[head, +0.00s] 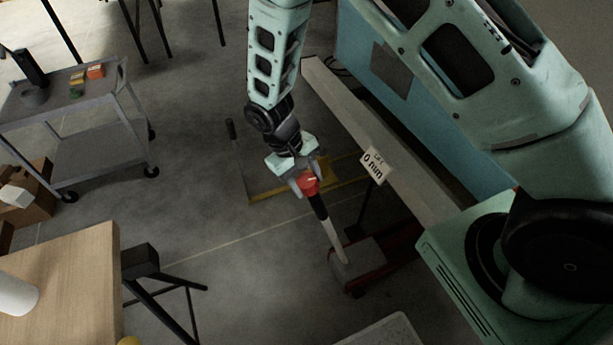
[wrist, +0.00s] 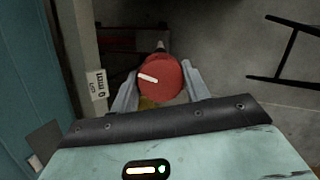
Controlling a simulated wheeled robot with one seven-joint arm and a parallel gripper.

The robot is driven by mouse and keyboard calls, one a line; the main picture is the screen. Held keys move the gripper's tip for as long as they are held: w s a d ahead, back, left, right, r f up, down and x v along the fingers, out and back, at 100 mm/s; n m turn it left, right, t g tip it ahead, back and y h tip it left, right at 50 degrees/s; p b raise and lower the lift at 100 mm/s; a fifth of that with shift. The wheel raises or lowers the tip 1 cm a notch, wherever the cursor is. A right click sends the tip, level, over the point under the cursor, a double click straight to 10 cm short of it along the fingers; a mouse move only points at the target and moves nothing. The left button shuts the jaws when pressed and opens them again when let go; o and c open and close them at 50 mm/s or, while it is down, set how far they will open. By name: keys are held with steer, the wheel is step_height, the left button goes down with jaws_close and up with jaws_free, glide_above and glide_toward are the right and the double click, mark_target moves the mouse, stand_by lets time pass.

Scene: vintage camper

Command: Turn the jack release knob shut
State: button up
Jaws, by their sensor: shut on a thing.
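The red release knob (wrist: 161,79) has a white line on its face and sits between my gripper's two fingers in the wrist view. My gripper (head: 306,182) is shut on it, with a finger on either side. In the head view the red knob (head: 309,186) tops a dark and pale handle (head: 331,231) that slants down to the jack (head: 360,268), which has a red frame low on the floor. A white sign (head: 375,164) reading "LIFT 0 mm" stands beside it. The far side of the knob is hidden.
A grey cart (head: 95,125) with small items stands at the upper left. A wooden table (head: 70,275) is at the lower left. A long pale beam (head: 385,145) and a blue panel (head: 385,85) lie to the right. A yellow frame (head: 270,189) is on the floor behind my gripper.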

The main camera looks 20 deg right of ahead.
steer(key=shift+a+n+h, duration=0.1)
steer(key=shift+n+h, duration=0.2)
steer(key=shift+n, duration=1.4)
steer(key=shift+n+p, duration=0.3)
steer(key=o, duration=1)
steer(key=b+v, duration=0.1)
steer(key=v, duration=1.6)
steer(key=shift+a+r+b, duration=0.2)
steer(key=shift+a+b, duration=0.1)
steer(key=shift+b, duration=0.1)
steer(key=shift+s, duration=0.1)
